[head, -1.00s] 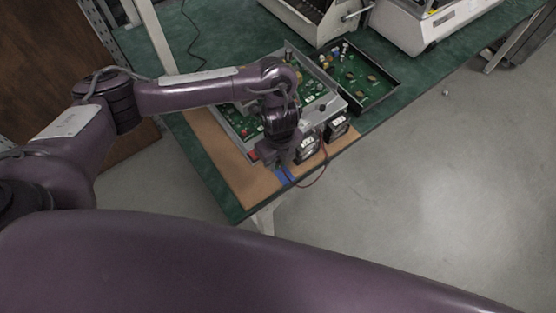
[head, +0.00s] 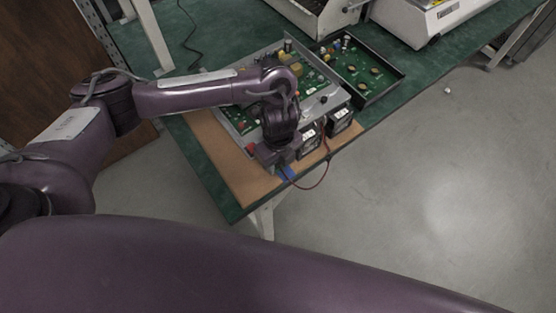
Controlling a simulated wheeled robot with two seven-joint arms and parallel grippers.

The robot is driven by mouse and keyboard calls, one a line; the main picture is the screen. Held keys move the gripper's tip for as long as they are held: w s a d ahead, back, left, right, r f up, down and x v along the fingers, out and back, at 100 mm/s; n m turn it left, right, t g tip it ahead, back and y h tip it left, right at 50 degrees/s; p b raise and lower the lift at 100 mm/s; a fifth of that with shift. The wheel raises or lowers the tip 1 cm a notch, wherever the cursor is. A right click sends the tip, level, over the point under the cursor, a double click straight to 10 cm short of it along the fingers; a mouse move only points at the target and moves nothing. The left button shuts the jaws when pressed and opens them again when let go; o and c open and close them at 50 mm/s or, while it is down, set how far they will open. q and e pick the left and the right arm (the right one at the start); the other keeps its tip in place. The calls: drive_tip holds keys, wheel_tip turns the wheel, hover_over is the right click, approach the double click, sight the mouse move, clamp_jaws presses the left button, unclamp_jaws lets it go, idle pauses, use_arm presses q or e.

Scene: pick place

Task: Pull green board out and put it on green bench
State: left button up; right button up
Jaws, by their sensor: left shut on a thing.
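The open metal chassis (head: 238,137) lies near the table's front corner, with a green board (head: 312,80) inside. A second green board (head: 352,67) lies in a black tray (head: 394,86) to its right. My left gripper (head: 281,162) points down at the chassis's front edge. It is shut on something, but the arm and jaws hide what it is. A small blue piece (head: 288,173) shows just below the jaws, with a red wire (head: 322,178) looping beside it. My right gripper is not in view.
Two black-and-white blocks (head: 309,141) (head: 340,120) stand at the chassis's right front edge. The green bench top (head: 213,45) is clear behind the chassis, apart from a black cable (head: 190,35). White machines (head: 425,22) stand at the back. A brown mat (head: 238,175) lies under the chassis.

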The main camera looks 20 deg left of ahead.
use_arm(q)
drive_tip(key=o, duration=1.2)
drive_tip(key=shift+c, duration=0.3)
drive_tip(key=c, duration=0.3)
drive_tip(key=shift+r, duration=0.1)
wheel_tip(320, 180, up, 7)
drive_tip(key=p, duration=0.7)
drive_tip(key=shift+s, duration=0.1)
